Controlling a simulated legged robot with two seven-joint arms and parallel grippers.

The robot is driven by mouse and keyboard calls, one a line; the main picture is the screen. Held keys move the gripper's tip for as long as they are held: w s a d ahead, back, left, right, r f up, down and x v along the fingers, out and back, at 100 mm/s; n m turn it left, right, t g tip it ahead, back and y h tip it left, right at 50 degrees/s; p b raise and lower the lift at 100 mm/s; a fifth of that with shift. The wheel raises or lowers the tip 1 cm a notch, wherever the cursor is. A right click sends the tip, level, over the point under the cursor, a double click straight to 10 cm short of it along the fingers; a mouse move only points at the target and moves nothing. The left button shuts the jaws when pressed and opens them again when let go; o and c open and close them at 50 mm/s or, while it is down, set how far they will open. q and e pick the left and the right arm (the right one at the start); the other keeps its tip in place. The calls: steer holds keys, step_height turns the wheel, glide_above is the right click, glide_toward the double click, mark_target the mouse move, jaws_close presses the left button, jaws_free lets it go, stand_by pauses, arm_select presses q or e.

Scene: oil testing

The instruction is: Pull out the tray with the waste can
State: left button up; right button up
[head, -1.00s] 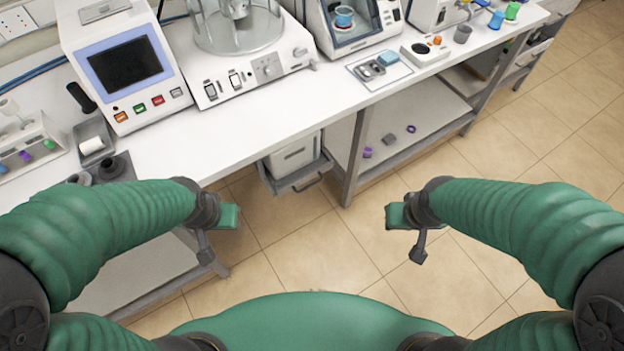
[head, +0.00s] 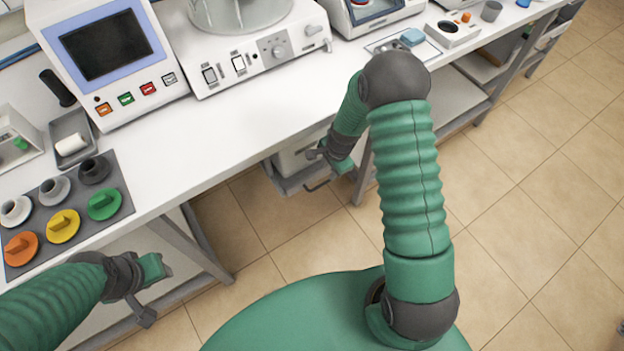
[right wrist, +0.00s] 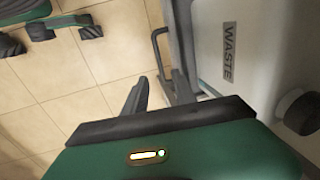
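The white waste can (head: 297,157) stands in a grey tray (head: 283,187) under the bench edge. In the right wrist view the can (right wrist: 240,95) shows its "WASTE" label, and the tray's dark handle (right wrist: 155,48) sticks out to the left. My right gripper (head: 330,163) is at the tray's right side, partly hidden by my forearm. In the right wrist view its two dark fingers are spread, with nothing seen held between them. Contact with the tray cannot be told. My left gripper (head: 155,292) is empty beside the bench at lower left, its fingers apart.
The white bench (head: 235,130) carries a screen device (head: 105,45), a machine with a clear bowl (head: 260,55) and a mat with coloured caps (head: 110,175). A bench leg (head: 363,165) stands just right of the tray. Tiled floor (head: 530,190) is free at right.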

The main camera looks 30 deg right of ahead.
mark_target(324, 183)
steer(key=f, duration=0.3)
steer(key=w+f+b, duration=0.1)
steer(key=f, duration=0.5)
steer(key=shift+w+a+f+b, duration=0.25)
steer(key=shift+w+b, duration=0.1)
steer(key=shift+d+f, duration=0.1)
steer(key=shift+f, duration=0.35)
jaws_close()
steer(key=shift+w, duration=0.1)
